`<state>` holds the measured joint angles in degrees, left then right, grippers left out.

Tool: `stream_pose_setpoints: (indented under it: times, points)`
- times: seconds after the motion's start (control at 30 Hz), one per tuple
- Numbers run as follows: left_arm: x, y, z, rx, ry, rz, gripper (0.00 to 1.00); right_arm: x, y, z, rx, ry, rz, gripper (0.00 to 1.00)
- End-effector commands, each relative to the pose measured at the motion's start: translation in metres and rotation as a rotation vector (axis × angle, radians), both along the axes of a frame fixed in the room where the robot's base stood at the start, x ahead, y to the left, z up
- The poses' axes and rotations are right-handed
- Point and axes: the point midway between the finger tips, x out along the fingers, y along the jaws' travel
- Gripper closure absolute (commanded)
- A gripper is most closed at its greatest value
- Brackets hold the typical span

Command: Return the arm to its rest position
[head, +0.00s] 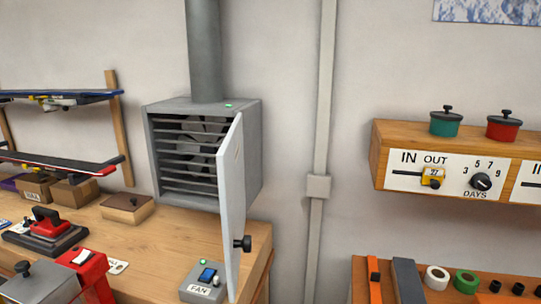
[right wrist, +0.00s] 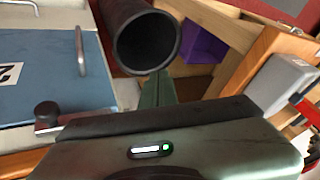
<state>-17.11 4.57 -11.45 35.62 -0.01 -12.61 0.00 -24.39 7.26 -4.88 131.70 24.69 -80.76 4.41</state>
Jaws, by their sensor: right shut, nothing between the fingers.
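My right gripper (right wrist: 157,88) shows in the right wrist view, with its dark green fingers together and nothing between them. Its body, with a small green light, fills the lower part of that view. The fingertips point at the lower edge of a dark, open round tube or container (right wrist: 146,42); I cannot tell whether they touch it. Neither arm shows in the head view, and my left gripper is in neither view.
In the head view, a grey fan cabinet (head: 160,170) has its door (head: 231,200) swung open toward me. A fan switch box (head: 203,283) stands below on the wooden bench. A shelf (head: 377,160) with two pots is at right. The right wrist view shows a blue panel (right wrist: 35,85) and purple box (right wrist: 205,42).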

Motion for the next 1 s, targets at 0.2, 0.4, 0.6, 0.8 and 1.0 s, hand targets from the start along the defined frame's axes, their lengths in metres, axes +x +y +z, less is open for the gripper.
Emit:
stream_pose_setpoints:
  times: [0.2,0.4,0.6,0.8,1.0]
  points:
    - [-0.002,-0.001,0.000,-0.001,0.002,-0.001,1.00,-0.035,-0.040,-0.002,-0.232,0.030,0.011,1.00]
    - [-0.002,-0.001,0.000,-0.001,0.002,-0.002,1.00,-0.062,-0.073,0.005,-0.404,0.060,0.006,1.00]
    - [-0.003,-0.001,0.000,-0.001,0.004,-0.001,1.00,-0.054,-0.075,-0.034,-0.421,0.081,0.011,1.00]
    - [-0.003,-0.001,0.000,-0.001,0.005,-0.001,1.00,-0.048,-0.073,-0.084,-0.420,0.101,0.018,1.00]
    - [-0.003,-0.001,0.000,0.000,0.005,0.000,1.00,-0.050,-0.072,-0.154,-0.421,0.129,0.029,1.00]
